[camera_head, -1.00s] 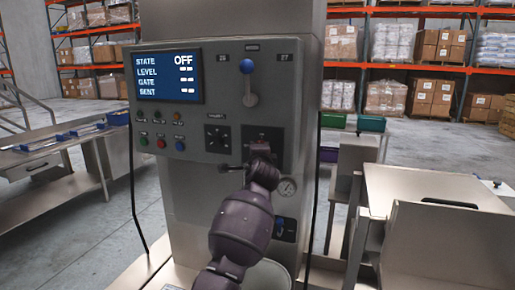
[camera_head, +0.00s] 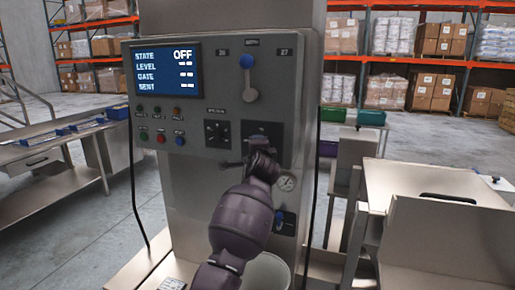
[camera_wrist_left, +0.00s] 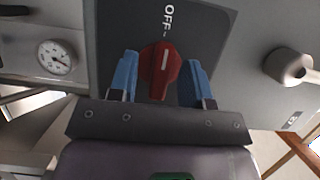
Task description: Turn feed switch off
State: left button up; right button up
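The feed switch (camera_wrist_left: 160,68) is a red rotary knob with a white line, on a dark plate in the left wrist view. Its line points up the picture, roughly at the printed OFF mark (camera_wrist_left: 168,18). My left gripper (camera_wrist_left: 162,72) is open, with one blue finger on each side of the knob and gaps showing between. In the head view my left gripper (camera_head: 260,144) is at the dark plate (camera_head: 272,130) on the cabinet front and hides the knob. The display (camera_head: 165,72) reads STATE OFF. My right gripper is not in view.
A blue-knobbed lever (camera_head: 248,65) sits above the plate, and a black selector (camera_head: 217,133) to its left. Small coloured buttons (camera_head: 161,140) lie further left. A round gauge (camera_head: 287,183) and a blue-handled valve (camera_head: 279,215) are below. Steel benches stand either side.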

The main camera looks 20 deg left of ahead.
pick_arm(q)
jog(key=v, duration=1.1)
jog(key=shift+b, duration=0.35)
